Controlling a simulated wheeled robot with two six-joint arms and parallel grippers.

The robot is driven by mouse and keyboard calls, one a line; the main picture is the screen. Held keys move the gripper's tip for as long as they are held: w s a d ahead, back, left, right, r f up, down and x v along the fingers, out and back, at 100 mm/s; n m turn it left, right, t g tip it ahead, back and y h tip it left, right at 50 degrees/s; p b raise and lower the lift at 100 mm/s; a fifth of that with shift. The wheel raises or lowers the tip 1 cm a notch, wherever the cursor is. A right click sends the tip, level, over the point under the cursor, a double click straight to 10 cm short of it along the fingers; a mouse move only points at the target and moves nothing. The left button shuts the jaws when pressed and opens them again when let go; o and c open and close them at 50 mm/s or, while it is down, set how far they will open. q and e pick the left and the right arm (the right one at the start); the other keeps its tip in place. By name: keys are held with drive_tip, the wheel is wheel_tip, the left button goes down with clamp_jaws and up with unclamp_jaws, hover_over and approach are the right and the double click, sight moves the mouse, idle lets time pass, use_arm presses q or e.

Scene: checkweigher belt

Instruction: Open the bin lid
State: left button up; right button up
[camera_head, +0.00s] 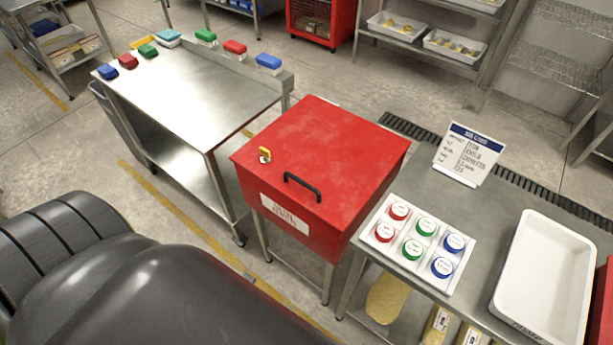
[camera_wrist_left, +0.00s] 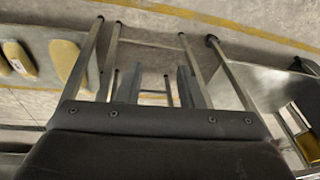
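The red bin (camera_head: 305,225) stands on metal legs in the middle of the head view. Its flat red lid (camera_head: 325,145) is down, with a black handle (camera_head: 302,187) near the front edge. A small yellow part (camera_head: 265,154), perhaps a lock or latch, sits on the lid's left side. My left gripper (camera_wrist_left: 158,72) shows in the left wrist view, its two grey fingers apart with nothing seen between them. Metal legs and floor lie beyond it. Neither gripper shows in the head view.
A steel table (camera_head: 190,95) with several coloured blocks stands left of the bin. Right of it, a grey table (camera_head: 500,210) bears a tray of coloured round lids (camera_head: 379,251), a sign (camera_head: 467,155) and a white tub (camera_head: 545,270). My own dark parts fill the lower left.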

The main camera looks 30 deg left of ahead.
use_arm(q)
drive_tip(key=w+r+n+p, duration=0.1)
drive_tip(key=w+r, duration=0.2)
drive_tip(key=r, duration=0.8)
drive_tip(key=w+r+n+p, duration=0.2)
drive_tip(key=w+r, duration=0.2)
drive_tip(key=r, duration=0.6)
drive_tip(key=w+a+r+n+h, duration=0.2)
drive_tip(key=w+r+n, duration=1.25)
drive_tip(key=w, duration=0.45)
drive_tip(key=b, duration=1.3)
hover_over(302, 181)
drive_tip(key=s, duration=0.2)
drive_tip(key=s+a+f+x, duration=0.1)
drive_tip(key=s+x, duration=0.1)
drive_tip(key=x, duration=0.9)
drive_tip(key=f, duration=0.1)
drive_tip(key=f+m, duration=0.1)
drive_tip(key=f, duration=0.1)
drive_tip(key=shift+w+d, duration=0.2)
drive_tip(key=shift+w, duration=0.15)
drive_tip(key=shift+x, duration=0.75)
drive_tip(key=shift+b, duration=0.3)
clamp_jaws()
